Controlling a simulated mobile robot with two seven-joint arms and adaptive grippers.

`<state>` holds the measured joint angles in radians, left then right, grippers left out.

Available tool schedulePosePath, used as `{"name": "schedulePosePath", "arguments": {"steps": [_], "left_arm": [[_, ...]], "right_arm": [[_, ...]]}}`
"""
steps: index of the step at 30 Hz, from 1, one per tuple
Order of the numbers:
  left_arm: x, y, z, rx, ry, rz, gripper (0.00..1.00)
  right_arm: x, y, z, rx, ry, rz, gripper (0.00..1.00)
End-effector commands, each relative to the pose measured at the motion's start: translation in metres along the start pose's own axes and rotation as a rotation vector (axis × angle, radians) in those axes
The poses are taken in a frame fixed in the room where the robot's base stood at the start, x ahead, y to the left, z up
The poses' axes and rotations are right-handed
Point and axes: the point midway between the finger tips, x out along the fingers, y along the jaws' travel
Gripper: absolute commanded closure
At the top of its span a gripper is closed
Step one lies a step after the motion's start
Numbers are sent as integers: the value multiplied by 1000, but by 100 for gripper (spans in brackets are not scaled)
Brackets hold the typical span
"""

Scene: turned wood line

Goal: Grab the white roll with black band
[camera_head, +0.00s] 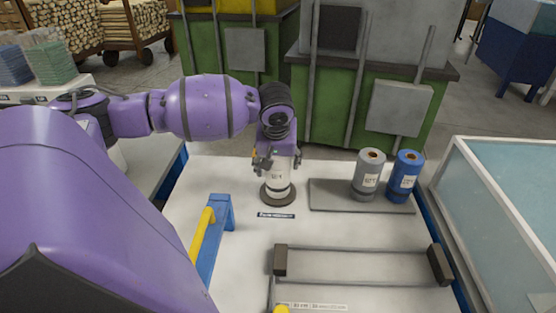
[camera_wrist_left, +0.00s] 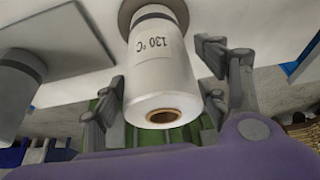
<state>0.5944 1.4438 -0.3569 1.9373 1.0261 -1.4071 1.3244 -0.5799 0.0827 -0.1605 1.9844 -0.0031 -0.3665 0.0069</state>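The white roll with a black band (camera_head: 278,184) stands upright on a round dark base (camera_head: 265,199) near the middle of the white table. In the left wrist view the white roll (camera_wrist_left: 163,72) shows its "130 °C" label, its brown core and a dark band towards the base. My left gripper (camera_head: 278,161) is at the roll's upper end, with one finger on each side. In the left wrist view my left gripper (camera_wrist_left: 160,85) has its fingers spread, apparently with narrow gaps to the roll. My right gripper is not in view.
A grey roll (camera_head: 368,176) and a blue roll (camera_head: 404,177) stand on a grey tray (camera_head: 330,197) to the right. A blue and yellow handle (camera_head: 207,237) is front left, and a dark railed rack (camera_head: 350,248) is in front. Green bins (camera_head: 345,115) stand behind.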

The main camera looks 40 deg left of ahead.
Motion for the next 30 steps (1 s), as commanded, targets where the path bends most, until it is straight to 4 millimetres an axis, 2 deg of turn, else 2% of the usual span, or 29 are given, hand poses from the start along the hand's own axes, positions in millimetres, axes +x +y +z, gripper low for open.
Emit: {"name": "schedulePosePath", "arguments": {"steps": [1, 9, 20, 26, 30], "left_arm": [[0, 0, 0, 0, 0, 0, 44], [0, 0, 0, 0, 1, 0, 78], [-7, 0, -4, -1, 3, 0, 79], [-30, 0, -14, -1, 4, 1, 79], [-61, 2, -4, 3, 5, 3, 79]], "right_arm": [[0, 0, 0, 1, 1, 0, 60], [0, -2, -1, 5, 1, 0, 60], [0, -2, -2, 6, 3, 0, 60], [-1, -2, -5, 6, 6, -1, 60], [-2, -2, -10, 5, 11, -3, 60]]}}
